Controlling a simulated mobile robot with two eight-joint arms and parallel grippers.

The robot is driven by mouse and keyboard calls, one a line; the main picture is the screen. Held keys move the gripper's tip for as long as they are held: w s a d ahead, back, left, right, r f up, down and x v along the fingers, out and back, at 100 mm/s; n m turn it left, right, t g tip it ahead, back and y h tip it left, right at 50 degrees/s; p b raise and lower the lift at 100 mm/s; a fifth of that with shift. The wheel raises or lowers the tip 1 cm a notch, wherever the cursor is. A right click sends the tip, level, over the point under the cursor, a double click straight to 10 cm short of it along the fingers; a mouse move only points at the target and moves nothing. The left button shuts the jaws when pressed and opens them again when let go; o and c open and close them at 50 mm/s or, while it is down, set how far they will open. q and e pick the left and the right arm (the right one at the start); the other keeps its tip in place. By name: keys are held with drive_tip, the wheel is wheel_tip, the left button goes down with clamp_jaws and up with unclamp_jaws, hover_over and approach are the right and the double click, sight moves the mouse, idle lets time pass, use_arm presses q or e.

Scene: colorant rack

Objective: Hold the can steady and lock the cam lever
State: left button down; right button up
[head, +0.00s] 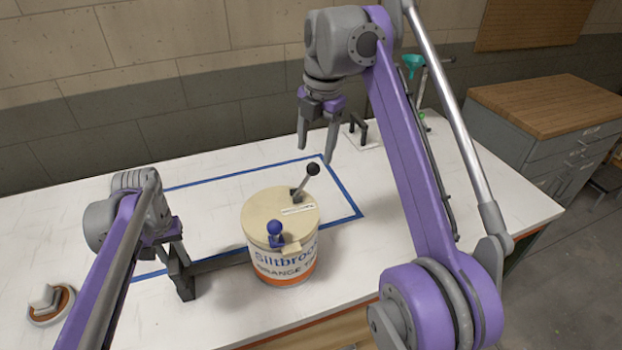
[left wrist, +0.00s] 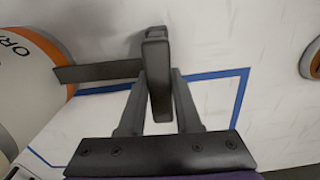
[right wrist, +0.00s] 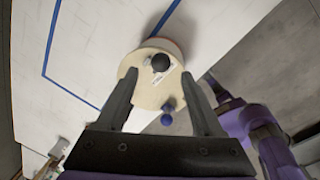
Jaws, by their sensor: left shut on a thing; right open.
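The can (head: 268,262) stands upright on the white table with a cream lid (head: 262,207). A lever with a black ball knob (head: 312,169) rises tilted at the lid's far right edge. A blue knob (head: 274,228) sits at its near edge. My left gripper (head: 172,250) is shut on the dark grey handle (left wrist: 157,78), whose bar (left wrist: 98,71) runs to the can's side. My right gripper (head: 318,146) is open and empty, above and beyond the can. In the right wrist view, the black ball (right wrist: 160,62) shows between its fingers, not gripped.
Blue tape (head: 346,194) outlines a rectangle on the white table (head: 420,165). A small round grey-and-orange object (head: 50,302) lies at the left. A black bracket (head: 358,130) and a teal funnel (head: 413,62) are at the back right. A wood-topped cabinet (head: 550,105) stands beyond.

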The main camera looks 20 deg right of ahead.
sight(306, 180)
wheel_tip(306, 180, down, 10)
drive_tip(key=shift+w+a, duration=0.35)
drive_tip(key=shift+w, duration=0.1)
clamp_jaws()
idle(1.4)
